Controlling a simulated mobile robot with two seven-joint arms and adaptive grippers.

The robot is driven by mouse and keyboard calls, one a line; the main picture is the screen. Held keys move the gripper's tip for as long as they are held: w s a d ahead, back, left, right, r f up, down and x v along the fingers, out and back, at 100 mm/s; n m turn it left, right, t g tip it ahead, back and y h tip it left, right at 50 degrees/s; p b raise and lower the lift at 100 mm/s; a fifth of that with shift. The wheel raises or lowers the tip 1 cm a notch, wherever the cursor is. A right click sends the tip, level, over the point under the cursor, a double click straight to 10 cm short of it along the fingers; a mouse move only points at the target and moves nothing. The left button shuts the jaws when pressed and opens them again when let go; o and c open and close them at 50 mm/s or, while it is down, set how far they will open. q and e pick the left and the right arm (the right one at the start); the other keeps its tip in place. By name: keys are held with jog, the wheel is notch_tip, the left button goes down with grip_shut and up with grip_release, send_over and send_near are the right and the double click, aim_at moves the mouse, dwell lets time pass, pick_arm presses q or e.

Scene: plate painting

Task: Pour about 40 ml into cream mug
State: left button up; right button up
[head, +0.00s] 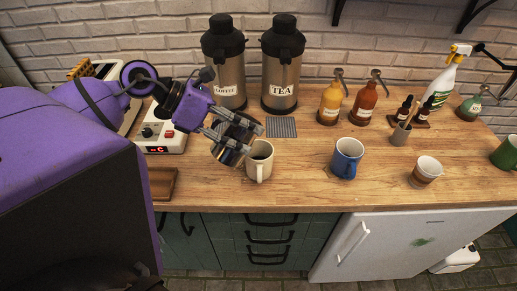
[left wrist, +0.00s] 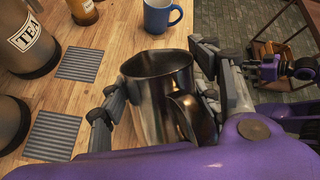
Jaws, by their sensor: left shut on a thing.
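My left gripper (head: 230,128) is shut on a dark metal pitcher, and the pitcher (head: 228,152) is tilted beside the cream mug. In the left wrist view my left gripper (left wrist: 160,85) has its fingers on both sides of the steel pitcher (left wrist: 160,68), whose handle faces the camera. The cream mug (head: 260,164) stands upright on the counter, just right of the pitcher in the head view, with dark contents or shadow inside. I cannot tell whether liquid is flowing. The cream mug is hidden in the left wrist view. My right gripper is not seen in the head view.
A blue mug (head: 347,158) and a paper-like cup (head: 426,172) stand to the right on the wooden counter (head: 310,190). Coffee (head: 225,65) and tea dispensers (head: 282,70) stand at the back, with syrup bottles (head: 331,102) beside them.

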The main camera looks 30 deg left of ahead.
pick_arm(q)
jog(key=shift+w+d+f+g+y, duration=0.1)
jog(key=shift+w+f+g+y, duration=0.2)
jog(key=shift+g, duration=0.1)
jog(key=shift+f+n+g+y+b, duration=0.3)
jog(key=shift+f+g+y+b, duration=0.2)
jog(key=shift+f+g+b, duration=0.35)
jog(key=shift+w+d+r, duration=0.1)
jog(key=shift+r, duration=0.05)
jog(key=shift+f+g+y+b, duration=0.25)
jog(key=shift+g+y+b, duration=0.1)
jog(key=shift+b, duration=0.2)
jog(key=shift+w+d+n+g+b, duration=0.1)
jog(key=shift+n+g+b, duration=0.2)
jog(key=shift+b, duration=0.2)
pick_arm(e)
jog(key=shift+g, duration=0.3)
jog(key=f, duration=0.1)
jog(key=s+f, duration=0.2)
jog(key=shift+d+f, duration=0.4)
pick_arm(q)
jog(key=shift+y, duration=0.25)
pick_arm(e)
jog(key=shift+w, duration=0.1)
pick_arm(q)
jog(key=shift+r, duration=0.15)
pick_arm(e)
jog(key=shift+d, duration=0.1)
